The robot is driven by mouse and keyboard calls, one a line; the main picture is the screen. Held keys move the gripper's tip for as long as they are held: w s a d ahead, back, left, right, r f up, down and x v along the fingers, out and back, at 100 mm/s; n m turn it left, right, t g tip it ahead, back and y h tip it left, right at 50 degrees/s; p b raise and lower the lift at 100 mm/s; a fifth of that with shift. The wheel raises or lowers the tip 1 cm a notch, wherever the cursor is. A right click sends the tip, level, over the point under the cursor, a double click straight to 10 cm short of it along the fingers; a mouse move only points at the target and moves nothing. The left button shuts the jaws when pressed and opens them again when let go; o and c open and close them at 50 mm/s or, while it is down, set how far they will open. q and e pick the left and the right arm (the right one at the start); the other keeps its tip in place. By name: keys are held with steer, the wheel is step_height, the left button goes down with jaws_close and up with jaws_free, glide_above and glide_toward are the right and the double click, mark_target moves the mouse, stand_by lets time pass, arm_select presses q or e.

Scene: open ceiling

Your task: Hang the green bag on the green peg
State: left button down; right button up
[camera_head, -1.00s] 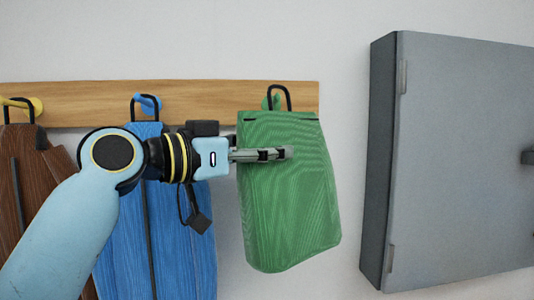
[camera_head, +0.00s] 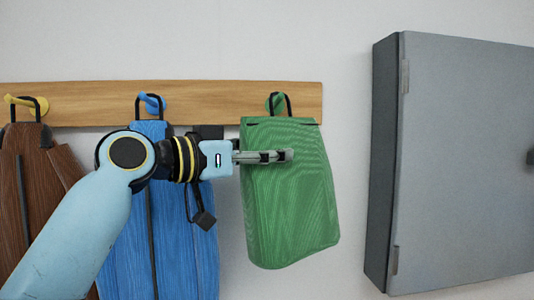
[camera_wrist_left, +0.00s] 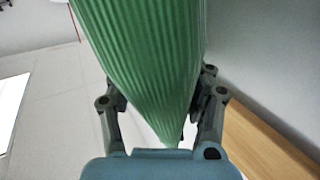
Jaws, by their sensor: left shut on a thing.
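The green bag (camera_head: 292,215) hangs in front of the right end of the rail, with its black loop (camera_head: 289,103) up at the green peg (camera_head: 273,103). The loop's top overlaps the peg in the head view; whether it rests on the peg I cannot tell. My left gripper (camera_head: 278,156) is shut on the green bag at its upper part. In the left wrist view the green bag (camera_wrist_left: 150,60) fills the space between the fingers of the left gripper (camera_wrist_left: 160,98). My right gripper is not in view.
The wooden rail (camera_head: 205,92) runs along the wall. A brown bag (camera_head: 35,165) hangs at the yellow peg (camera_head: 12,99) and a blue bag (camera_head: 125,245) at the blue peg (camera_head: 150,104). A grey cabinet (camera_head: 460,160) stands right of the green bag, with a gap of wall between.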

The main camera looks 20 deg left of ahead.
arm_select(q)
steer(key=shift+c, duration=2)
jaws_free()
steer(key=shift+w, duration=0.1)
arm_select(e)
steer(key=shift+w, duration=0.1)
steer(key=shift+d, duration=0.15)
